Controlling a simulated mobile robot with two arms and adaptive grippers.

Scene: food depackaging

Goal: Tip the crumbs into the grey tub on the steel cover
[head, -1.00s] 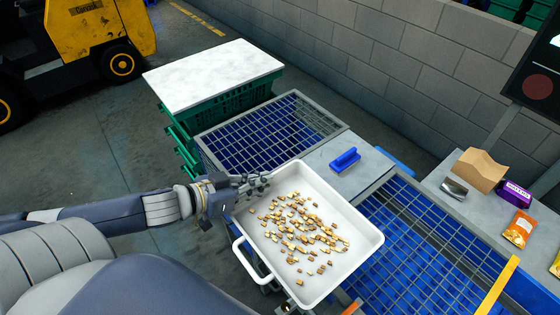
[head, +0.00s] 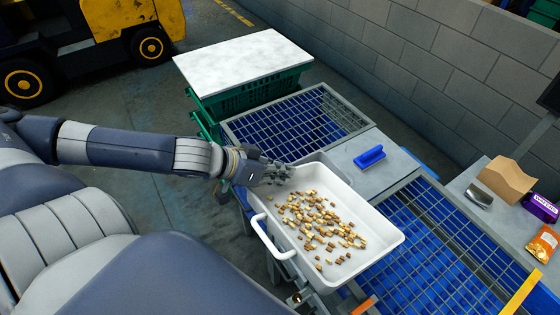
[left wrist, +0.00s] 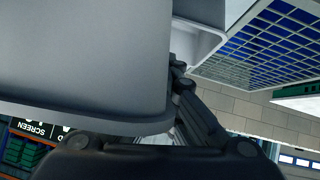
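A white tray (head: 375,262) holds many loose brown and golden crumbs (head: 318,222) spread over its floor. It looks roughly level, over the blue grid beside the steel cover (head: 385,178). My left gripper (head: 279,174) is at the tray's far left corner, with its fingers at the rim, and seems shut on it. In the left wrist view a large grey wall with a lip (left wrist: 80,60), likely the tray, fills the left, and dark fingers (left wrist: 185,95) lie against its edge. My right gripper is not in view.
A white board (head: 243,60) tops green crates at the back. A brown bag (head: 507,178) and packets stand at the right. A yellow vehicle is at far left.

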